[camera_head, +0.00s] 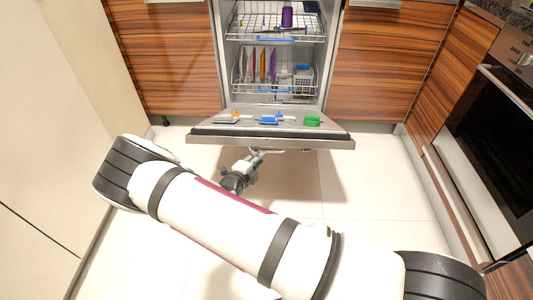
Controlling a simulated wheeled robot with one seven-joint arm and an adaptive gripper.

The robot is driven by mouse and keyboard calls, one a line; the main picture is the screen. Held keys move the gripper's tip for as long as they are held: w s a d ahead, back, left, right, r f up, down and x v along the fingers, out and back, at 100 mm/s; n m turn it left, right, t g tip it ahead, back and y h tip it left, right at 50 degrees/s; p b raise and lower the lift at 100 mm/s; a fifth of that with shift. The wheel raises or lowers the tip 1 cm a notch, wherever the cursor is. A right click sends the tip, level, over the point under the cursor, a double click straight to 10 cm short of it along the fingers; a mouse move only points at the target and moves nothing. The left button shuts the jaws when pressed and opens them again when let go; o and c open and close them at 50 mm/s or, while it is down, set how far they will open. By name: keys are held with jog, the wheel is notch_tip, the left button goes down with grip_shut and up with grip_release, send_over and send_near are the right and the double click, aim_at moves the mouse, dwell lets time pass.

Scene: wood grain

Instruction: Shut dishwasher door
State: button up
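The dishwasher (333,30) stands in the middle of the cabinet row, with its two racks showing inside. Its door (271,137) is folded down and open, reaching out toward me above the floor. Small blue, green and orange items lie on the inner face of the door. My gripper (258,156) is at the door's outer edge, slightly left of its middle and partly beneath it. The fingers are small and partly hidden by the door, so I cannot tell whether they are open or touch it.
The upper rack (246,32) holds a purple cup (287,17); the lower rack (243,84) holds several coloured plates and a light basket (303,75). Wood cabinets flank the dishwasher. An oven (503,150) stands at the right, and a pale cabinet (60,110) at the left. The tiled floor between is clear.

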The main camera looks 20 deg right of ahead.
aim_at(267, 150)
jog(key=b+x, duration=0.2)
jog(key=x, duration=0.6)
jog(key=shift+b, duration=0.3)
grip_shut()
